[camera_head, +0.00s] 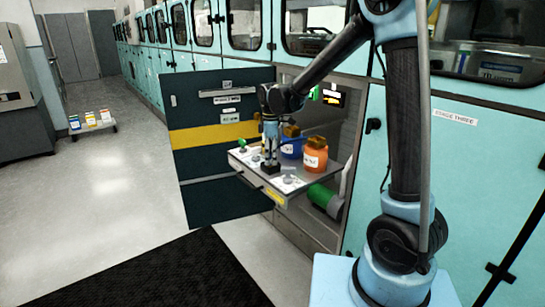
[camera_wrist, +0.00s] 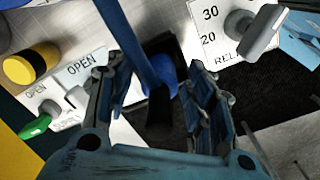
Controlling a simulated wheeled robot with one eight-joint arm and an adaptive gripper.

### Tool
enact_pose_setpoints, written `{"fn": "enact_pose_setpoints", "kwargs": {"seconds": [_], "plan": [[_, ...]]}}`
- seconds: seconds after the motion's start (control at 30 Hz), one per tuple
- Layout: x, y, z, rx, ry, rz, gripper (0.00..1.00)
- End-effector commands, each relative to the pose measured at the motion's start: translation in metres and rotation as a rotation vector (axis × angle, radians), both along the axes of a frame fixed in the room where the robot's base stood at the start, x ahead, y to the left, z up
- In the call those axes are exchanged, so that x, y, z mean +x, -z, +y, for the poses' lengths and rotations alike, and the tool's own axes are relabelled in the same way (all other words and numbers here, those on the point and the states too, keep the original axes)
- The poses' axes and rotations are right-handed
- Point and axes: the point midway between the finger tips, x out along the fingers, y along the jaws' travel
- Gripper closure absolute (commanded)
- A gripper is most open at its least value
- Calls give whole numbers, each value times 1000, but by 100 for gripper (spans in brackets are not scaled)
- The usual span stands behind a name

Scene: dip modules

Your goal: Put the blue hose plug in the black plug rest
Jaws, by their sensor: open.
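My gripper (camera_head: 270,150) points down over the pull-out shelf (camera_head: 245,160). In the wrist view its two fingers (camera_wrist: 157,108) are apart, one on each side of the blue hose plug (camera_wrist: 165,72). A blue hose (camera_wrist: 138,38) runs up from the plug past the top edge. The plug stands at the black plug rest (camera_wrist: 178,48), whose dark block shows around it; the rest also shows as a small black block under my gripper in the head view (camera_head: 270,168). How deep the plug sits, and whether either finger touches it, I cannot tell.
A blue jar (camera_head: 291,149) and an orange jar (camera_head: 315,157) stand right of my gripper. Levers with OPEN (camera_wrist: 82,65) and release labels flank it, one green-tipped (camera_wrist: 35,127). A yellow-and-black knob (camera_wrist: 30,64) is at left. A dark open door (camera_head: 205,150) stands beside the shelf.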

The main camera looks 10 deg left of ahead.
Motion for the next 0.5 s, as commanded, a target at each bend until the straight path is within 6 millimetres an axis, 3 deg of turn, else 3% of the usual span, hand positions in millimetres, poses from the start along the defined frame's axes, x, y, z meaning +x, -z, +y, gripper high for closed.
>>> {"fn": "enact_pose_setpoints", "kwargs": {"seconds": [0.23, 0.5], "plan": [[0, -16, 0, 0, 0, 0, 51], [0, -64, 0, 0, 0, 0, 51]]}}
